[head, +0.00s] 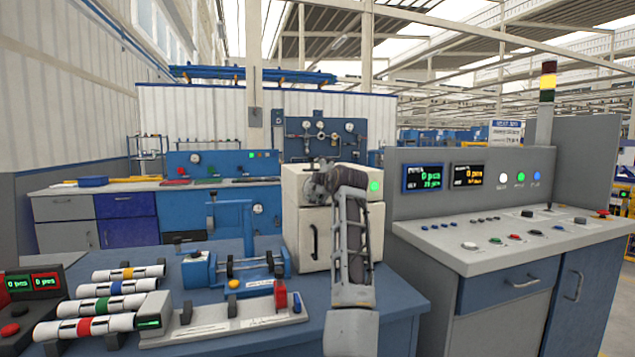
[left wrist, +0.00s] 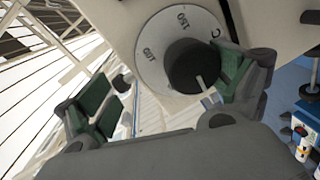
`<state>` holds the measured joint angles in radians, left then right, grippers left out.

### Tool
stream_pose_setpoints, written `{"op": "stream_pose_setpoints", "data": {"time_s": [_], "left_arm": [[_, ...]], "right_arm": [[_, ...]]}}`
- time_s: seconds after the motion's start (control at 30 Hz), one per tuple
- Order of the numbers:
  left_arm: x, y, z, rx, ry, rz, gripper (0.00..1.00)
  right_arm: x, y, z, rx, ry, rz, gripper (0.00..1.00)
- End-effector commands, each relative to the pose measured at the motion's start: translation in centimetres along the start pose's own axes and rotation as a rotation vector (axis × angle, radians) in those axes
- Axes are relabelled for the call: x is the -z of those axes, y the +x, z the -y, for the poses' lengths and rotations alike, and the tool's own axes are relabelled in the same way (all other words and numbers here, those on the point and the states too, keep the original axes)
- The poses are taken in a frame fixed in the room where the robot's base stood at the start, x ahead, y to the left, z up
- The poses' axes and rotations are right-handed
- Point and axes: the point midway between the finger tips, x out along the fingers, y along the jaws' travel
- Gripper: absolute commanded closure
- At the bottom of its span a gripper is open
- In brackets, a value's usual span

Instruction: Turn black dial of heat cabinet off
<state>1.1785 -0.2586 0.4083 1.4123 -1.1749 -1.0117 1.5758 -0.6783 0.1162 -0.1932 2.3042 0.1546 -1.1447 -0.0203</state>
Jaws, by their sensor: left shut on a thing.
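The heat cabinet (head: 291,222) is a cream box on the blue bench, with a dark door handle and a lit green lamp (head: 376,186). My left gripper (head: 322,182) is at its upper front and hides the dial in the head view. In the left wrist view, the black dial (left wrist: 190,68) has a white pointer and sits on a pale round scale (left wrist: 153,50) marked 100 and 150. The left gripper (left wrist: 168,92) is shut on the dial; its right-hand finger overlaps the dial's edge. The left-hand finger's contact is not clear. My right gripper is not in view.
A blue vice-like fixture (head: 232,262) stands left of the cabinet. Several white pipes with coloured bands (head: 122,272) lie at the left, by a grey block with a red part (head: 281,296). A grey control console (head: 500,235) stands at the right.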

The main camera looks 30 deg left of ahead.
Motion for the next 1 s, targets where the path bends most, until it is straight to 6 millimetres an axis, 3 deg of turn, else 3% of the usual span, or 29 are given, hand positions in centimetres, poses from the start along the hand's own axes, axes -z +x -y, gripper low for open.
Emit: {"op": "stream_pose_setpoints", "data": {"time_s": [0.03, 0.47, 1.0], "left_arm": [[0.4, -0.9, -1.8, -0.036, -0.011, -0.002, 0.25], [0.3, -2.6, -1.5, -0.036, -0.009, -0.002, 0.41], [0.1, -5.0, -1.2, -0.036, -0.010, 0.001, 0.41]], "right_arm": [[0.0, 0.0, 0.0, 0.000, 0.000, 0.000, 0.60], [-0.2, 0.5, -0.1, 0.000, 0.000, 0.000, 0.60], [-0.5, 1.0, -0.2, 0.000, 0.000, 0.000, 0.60]]}}
